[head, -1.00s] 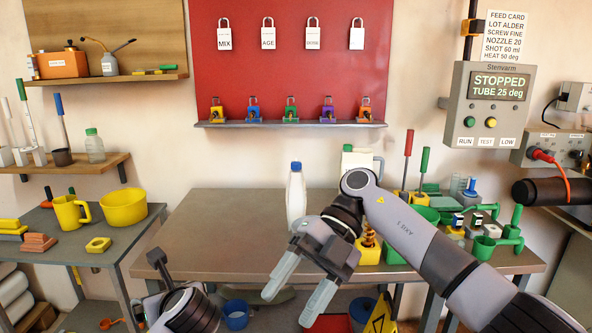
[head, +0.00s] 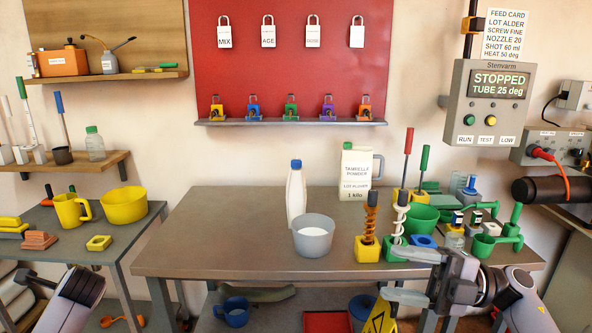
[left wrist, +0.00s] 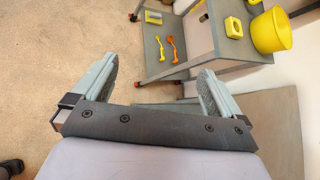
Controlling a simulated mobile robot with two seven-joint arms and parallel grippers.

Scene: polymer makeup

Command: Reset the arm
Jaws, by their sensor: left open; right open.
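My right gripper (head: 388,272) is in the lower right of the head view, its fingers apart and pointing left at the front edge of the bench (head: 200,240). Nothing shows between its fingers. The small green and blue items on the bench are just behind it. My left arm shows at the lower left of the head view, its gripper mostly cut off. In the left wrist view my left gripper (left wrist: 158,65) is open and empty, above the floor near the side table's legs.
A grey bowl (head: 313,238), a white bottle (head: 296,195) and a powder jug (head: 357,175) stand on the bench. The side table (head: 130,235) holds a yellow bowl (head: 124,207).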

